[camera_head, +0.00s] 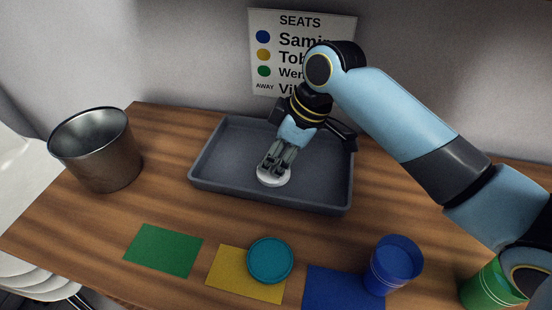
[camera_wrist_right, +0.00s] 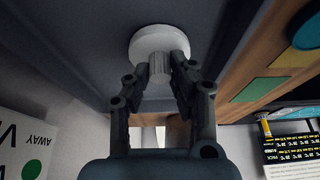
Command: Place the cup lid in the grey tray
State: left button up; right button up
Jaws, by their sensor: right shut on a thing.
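A round white cup lid (camera_head: 275,181) is at the grey tray (camera_head: 225,180), inside its walls and near the front middle. In the right wrist view, the lid (camera_wrist_right: 155,38) shows as a white disc with a knob between the fingers. My right gripper (camera_head: 272,166) points down over the tray and is shut on the lid's knob; it also shows in the right wrist view (camera_wrist_right: 168,68). Whether the lid touches the tray floor cannot be told. My left gripper is not in view.
A metal bin (camera_head: 98,150) stands at the left. Green (camera_head: 163,250), yellow (camera_head: 245,274) and blue (camera_head: 342,288) cards lie in front. A teal round thing (camera_head: 270,260) is on the yellow card, and a blue cup (camera_head: 393,264) stands by the blue card. A green cup (camera_head: 487,288) stands right.

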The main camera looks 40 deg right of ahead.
aim_at(290, 174)
jog(key=shift+f, duration=0.1)
jog(key=o, duration=0.9)
jog(key=v, duration=0.7)
jog(key=shift+s+r, duration=0.1)
jog(key=shift+r, duration=0.3)
